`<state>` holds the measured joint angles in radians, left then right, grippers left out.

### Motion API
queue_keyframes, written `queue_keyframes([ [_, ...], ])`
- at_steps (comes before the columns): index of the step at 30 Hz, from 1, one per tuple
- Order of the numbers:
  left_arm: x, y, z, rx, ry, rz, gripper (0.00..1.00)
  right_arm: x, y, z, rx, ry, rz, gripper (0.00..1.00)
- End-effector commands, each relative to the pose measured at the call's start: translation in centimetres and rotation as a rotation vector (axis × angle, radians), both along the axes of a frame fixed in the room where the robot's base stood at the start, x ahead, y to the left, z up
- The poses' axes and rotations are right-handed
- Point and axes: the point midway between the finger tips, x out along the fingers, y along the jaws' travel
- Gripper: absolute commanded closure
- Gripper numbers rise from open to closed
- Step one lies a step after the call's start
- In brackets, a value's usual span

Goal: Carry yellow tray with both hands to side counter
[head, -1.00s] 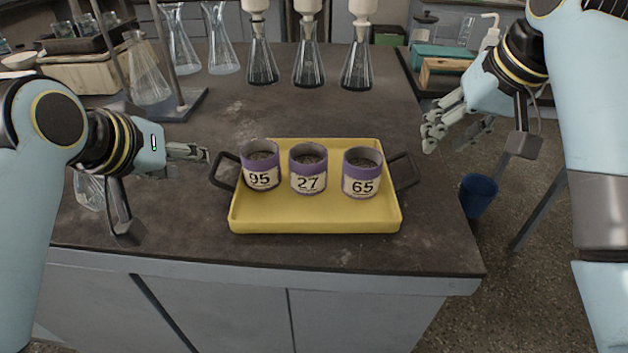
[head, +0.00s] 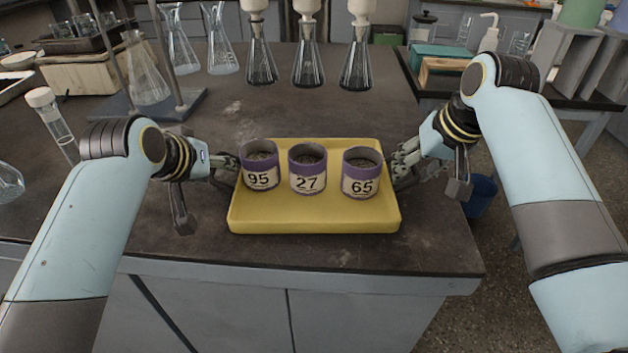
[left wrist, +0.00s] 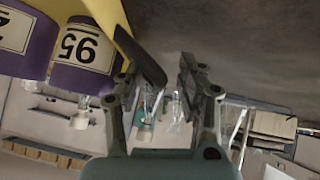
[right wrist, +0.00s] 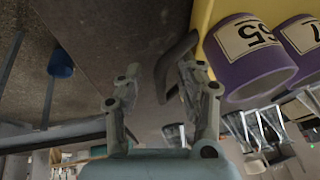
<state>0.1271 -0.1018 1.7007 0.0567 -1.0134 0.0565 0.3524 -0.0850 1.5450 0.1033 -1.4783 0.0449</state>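The yellow tray (head: 315,218) lies flat on the dark bench near its front edge. It bears three purple-banded cups labelled 95 (head: 260,178), 27 (head: 307,182) and 65 (head: 361,186). My left gripper (head: 228,166) is at the left handle, which shows as a black bar (left wrist: 143,58) between its open fingers in the left wrist view. My right gripper (head: 402,166) is at the right handle; in the right wrist view that black handle (right wrist: 172,64) lies between the open fingers, nearer one finger. In the head view the fingers largely cover both handles.
Several flasks (head: 307,66) stand at the back of the bench, with a stand base (head: 130,103) at left. A side counter (head: 398,60) at the right back holds a teal box (head: 440,57) and a wooden rack. A blue bin (head: 481,192) is on the floor at right.

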Motion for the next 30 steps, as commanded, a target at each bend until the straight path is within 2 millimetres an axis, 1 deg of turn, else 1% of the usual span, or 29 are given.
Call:
queue_keyframes([
  [6,0.01,0.01,0.02,0.000,0.000,0.000,0.62,0.01,0.01,0.02,0.000,-0.001,0.000,0.62],
  [15,-0.01,0.01,0.01,0.000,0.000,0.000,1.00,0.01,0.00,0.04,0.000,-0.001,0.000,1.00],
  [30,0.04,-0.03,0.14,-0.001,-0.003,0.000,1.00,0.06,0.04,0.15,0.002,-0.003,0.000,1.00],
])
